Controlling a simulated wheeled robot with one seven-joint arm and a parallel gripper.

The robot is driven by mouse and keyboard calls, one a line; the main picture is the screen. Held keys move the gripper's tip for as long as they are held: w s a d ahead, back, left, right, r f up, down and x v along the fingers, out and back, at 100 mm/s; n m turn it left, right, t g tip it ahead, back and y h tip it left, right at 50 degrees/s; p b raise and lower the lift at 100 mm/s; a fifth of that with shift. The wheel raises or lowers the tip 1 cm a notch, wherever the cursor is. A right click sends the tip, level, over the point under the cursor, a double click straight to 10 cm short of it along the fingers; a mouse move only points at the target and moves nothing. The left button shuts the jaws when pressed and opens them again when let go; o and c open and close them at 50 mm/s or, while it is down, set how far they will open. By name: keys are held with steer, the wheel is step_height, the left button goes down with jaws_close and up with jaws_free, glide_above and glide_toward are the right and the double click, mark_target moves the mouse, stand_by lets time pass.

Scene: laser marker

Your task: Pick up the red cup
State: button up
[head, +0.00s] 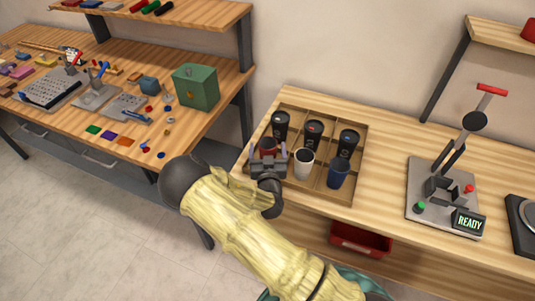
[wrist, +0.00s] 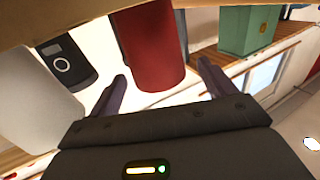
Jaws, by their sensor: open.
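The red cup (head: 267,145) stands in the front left compartment of a divided wooden tray (head: 322,203) in the head view, partly hidden by my gripper (head: 268,158). In the wrist view the red cup (wrist: 151,50) fills the upper middle, beyond and between the two spread fingertips of my gripper (wrist: 163,84). The gripper is open, and nothing is clamped in it. Whether a finger touches the cup cannot be told.
A white cup (head: 304,163) and a blue cup (head: 339,173) stand right of the red cup. Black cups (head: 313,133) fill the back row. A press with a READY display (head: 469,222) stands to the right. Bare wood lies between tray and press.

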mark_target(267, 145)
steer(key=shift+w, duration=1.4)
steer(key=c, duration=0.7)
